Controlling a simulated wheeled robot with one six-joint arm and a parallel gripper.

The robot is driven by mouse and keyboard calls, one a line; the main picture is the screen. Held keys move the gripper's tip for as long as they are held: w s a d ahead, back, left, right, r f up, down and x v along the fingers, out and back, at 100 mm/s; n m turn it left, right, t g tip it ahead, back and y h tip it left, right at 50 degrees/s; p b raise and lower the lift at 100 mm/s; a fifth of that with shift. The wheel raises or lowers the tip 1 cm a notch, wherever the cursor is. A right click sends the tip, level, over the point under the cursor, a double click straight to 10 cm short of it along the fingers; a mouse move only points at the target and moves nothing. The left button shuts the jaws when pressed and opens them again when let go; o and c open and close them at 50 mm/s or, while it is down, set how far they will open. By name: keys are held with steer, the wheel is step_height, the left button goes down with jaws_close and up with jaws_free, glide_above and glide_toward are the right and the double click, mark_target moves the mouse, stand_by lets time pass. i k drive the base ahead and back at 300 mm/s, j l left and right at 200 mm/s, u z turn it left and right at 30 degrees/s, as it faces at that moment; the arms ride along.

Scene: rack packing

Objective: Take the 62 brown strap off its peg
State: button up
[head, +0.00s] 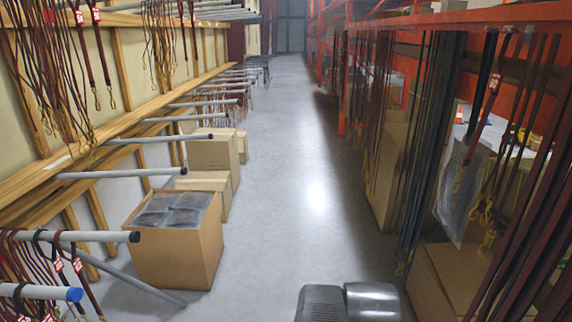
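Red straps with white number tags hang on a grey peg (100,237) at the lower left; one tag (57,264) and another beside it (78,265) are too small to read surely. Two more tagged red straps (104,62) hang at the upper left. A tagged dark red strap (478,118) hangs on the right rack. Brown straps (45,75) hang in a bunch at the upper left. I cannot tell which strap is 62. A dark part of my own body shows at the bottom. My gripper is not in view.
A blue-tipped peg (50,292) and several bare pegs (120,175) stick out from the left wall. An open carton (175,250) and other boxes stand below them. Long straps (430,130) line the orange right rack. The grey aisle floor (295,170) is clear.

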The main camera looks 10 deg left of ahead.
mark_target(77, 265)
steer(key=u, duration=1.75)
steer(key=i+u, duration=0.1)
steer(key=i, duration=0.2)
steer(key=i+j+z, duration=0.2)
steer(key=i, duration=0.2)
steer(key=i+j+z, duration=0.15)
steer(key=i, duration=0.2)
